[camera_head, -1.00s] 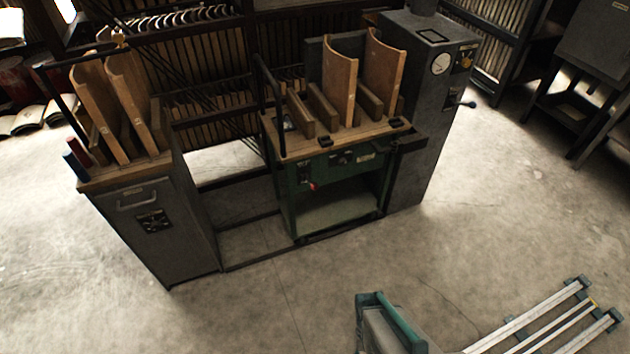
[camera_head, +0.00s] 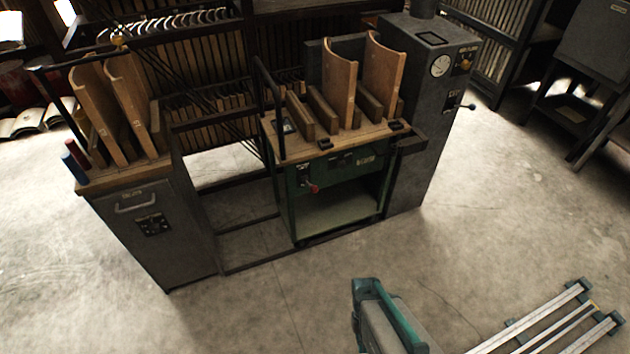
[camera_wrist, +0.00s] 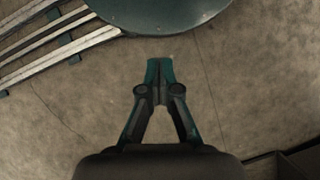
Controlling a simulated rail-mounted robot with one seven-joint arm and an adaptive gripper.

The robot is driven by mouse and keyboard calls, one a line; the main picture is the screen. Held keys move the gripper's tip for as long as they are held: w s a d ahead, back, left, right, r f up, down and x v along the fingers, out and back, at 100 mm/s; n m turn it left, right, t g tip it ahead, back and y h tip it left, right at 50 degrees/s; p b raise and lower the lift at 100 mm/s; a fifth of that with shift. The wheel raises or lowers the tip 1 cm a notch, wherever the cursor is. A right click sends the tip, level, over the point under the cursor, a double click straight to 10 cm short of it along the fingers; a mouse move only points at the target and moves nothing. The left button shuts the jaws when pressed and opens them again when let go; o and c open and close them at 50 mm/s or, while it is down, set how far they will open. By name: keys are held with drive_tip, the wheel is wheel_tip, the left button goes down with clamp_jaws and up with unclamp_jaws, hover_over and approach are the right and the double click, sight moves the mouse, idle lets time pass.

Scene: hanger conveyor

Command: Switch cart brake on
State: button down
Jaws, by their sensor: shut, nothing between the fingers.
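The green cart (camera_head: 291,205) stands in the middle of the head view, between two grey cabinets, with a wooden top. A small red-tipped lever (camera_head: 312,188) sits on its front panel at the left; I cannot tell whether it is the brake or how it is set. In the wrist view my gripper (camera_wrist: 160,66) is shut and empty above bare concrete floor. It touches nothing there. My gripper does not show clearly in the head view, and the cart's lever is not in the wrist view.
A grey cabinet (camera_head: 158,250) stands left of the cart, and a tall grey cabinet with a gauge (camera_head: 441,65) and side lever (camera_head: 467,107) stands right. Curved wooden pieces (camera_head: 340,80) stand on the cart. Floor (camera_head: 300,310) before the cart is clear. Rails (camera_head: 545,318) lie at lower right.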

drive_tip(key=w+a+r+t+b, duration=0.15)
drive_tip(key=w+r, duration=0.25)
drive_tip(key=w, duration=0.7)
drive_tip(key=w+a+r+t, duration=0.15)
drive_tip(key=w+r, duration=0.25)
drive_tip(key=w, duration=0.6)
drive_tip(key=w+a+r+t, duration=0.1)
drive_tip(key=w+r+t, duration=0.15)
drive_tip(key=w, duration=0.85)
drive_tip(key=w+a+r+n+y, duration=0.1)
drive_tip(key=w+a+r, duration=0.2)
drive_tip(key=w+r, duration=0.7)
drive_tip(key=w+a+r+n+y+b, duration=0.1)
drive_tip(key=w+a+r, duration=0.2)
drive_tip(key=w+r, duration=0.7)
wheel_tip(320, 180, up, 5)
drive_tip(key=shift+w+a+f+t, duration=0.1)
drive_tip(key=shift+w+a+t, duration=0.2)
drive_tip(key=shift+t, duration=0.15)
drive_tip(key=p, duration=0.1)
hover_over(311, 186)
drive_tip(key=d, duration=0.2)
wheel_tip(311, 186, down, 12)
drive_tip(key=shift+s+a+f, duration=0.25)
drive_tip(key=shift+s+f, duration=0.2)
